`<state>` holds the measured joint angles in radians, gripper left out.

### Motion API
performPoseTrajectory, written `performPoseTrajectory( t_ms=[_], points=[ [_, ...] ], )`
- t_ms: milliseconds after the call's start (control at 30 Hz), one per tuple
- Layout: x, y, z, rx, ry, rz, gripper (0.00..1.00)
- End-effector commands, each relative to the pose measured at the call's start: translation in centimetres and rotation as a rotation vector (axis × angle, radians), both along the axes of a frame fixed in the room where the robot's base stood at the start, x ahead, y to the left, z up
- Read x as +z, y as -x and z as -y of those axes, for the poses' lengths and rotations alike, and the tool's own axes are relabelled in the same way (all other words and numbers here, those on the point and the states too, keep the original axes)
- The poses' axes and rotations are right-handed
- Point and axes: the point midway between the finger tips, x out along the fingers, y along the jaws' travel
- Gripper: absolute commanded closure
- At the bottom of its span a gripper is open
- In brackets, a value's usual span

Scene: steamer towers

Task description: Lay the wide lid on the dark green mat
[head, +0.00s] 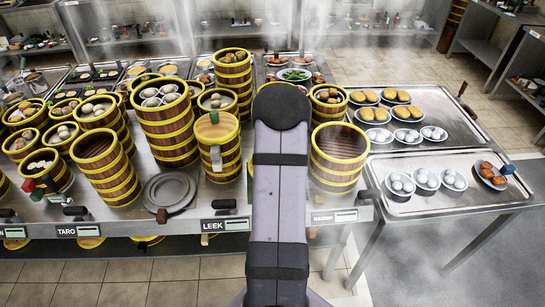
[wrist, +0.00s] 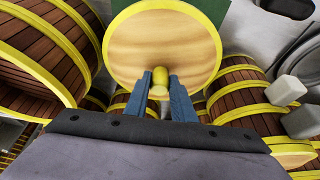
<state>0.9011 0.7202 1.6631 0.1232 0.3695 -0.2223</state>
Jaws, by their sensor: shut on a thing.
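The wide lid (wrist: 160,35) is a round pale wooden disc with a yellow rim and a knob, seen in the wrist view. My gripper (wrist: 160,88) has its blue fingers shut on the lid's yellow knob. Part of the dark green mat (wrist: 214,8) shows behind the lid's far edge. The lid covers much of the mat in this view, and I cannot tell whether they touch. In the head view my own arm hides the gripper and nearly all of the lid and mat.
A steamer tower (head: 340,155) stands right of my arm. A tower with a pale wooden top (head: 217,130) stands to its left. A grey round plate (head: 168,191) lies farther left. In the wrist view a tower (wrist: 45,50) rises close on the left and another (wrist: 240,88) on the right.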

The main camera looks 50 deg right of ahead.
Motion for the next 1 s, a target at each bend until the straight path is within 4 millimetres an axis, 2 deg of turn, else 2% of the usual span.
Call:
performPoseTrajectory(
  t_ms=[467,1000],
  points=[
    [-0.2,0.0,0.0,0.000,0.001,0.001,1.00],
    [-4.5,0.0,0.0,0.000,0.001,0.001,1.00]
  ],
)
